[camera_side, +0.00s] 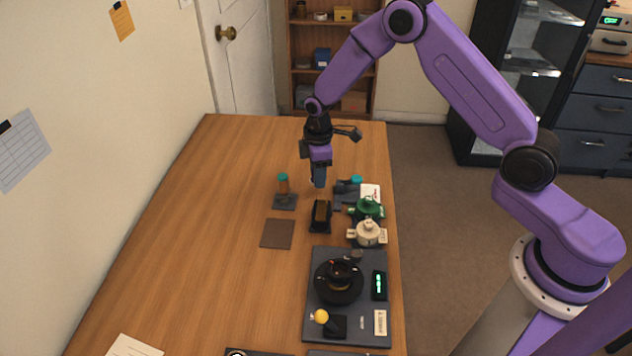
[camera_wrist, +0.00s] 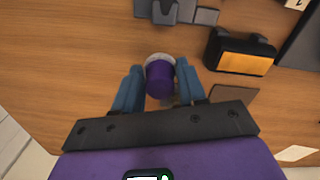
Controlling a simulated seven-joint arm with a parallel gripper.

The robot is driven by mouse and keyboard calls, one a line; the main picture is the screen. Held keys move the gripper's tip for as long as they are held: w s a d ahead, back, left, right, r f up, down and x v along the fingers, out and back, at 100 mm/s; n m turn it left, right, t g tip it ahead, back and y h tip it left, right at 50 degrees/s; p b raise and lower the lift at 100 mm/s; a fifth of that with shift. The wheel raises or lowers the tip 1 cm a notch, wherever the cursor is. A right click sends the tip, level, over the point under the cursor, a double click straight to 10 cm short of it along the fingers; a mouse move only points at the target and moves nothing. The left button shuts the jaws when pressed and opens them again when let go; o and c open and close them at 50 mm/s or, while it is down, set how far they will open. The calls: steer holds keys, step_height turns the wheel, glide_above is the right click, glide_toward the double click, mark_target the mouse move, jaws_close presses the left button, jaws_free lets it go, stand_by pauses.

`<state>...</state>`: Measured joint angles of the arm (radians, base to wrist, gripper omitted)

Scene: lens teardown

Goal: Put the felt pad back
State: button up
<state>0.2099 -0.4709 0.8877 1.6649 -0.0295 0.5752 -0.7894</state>
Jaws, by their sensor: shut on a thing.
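My gripper (camera_side: 319,180) hangs fingers-down above the table, behind the black box with an amber face. In the wrist view its blue fingers (camera_wrist: 158,70) are shut on a purple cylinder with a pale grey rim (camera_wrist: 160,80), which I take to be the felt pad on its handle. In the side view the fingers hide it. A small stand (camera_side: 285,202) with a teal-topped item (camera_side: 283,183) is to the gripper's left in the side view.
The black box with an amber face (camera_side: 320,216) is close in front of the gripper. A brown mat (camera_side: 277,233) lies to its left. Green (camera_side: 367,208) and cream (camera_side: 368,233) pots stand at the right edge. A dark workstation (camera_side: 350,330) is nearer. The left tabletop is clear.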

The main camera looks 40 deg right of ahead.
steer(key=shift+w+f, duration=0.35)
steer(key=shift+f, duration=1.55)
steer(key=shift+f, duration=0.2)
steer(key=o, duration=1)
steer(key=shift+r, duration=0.1)
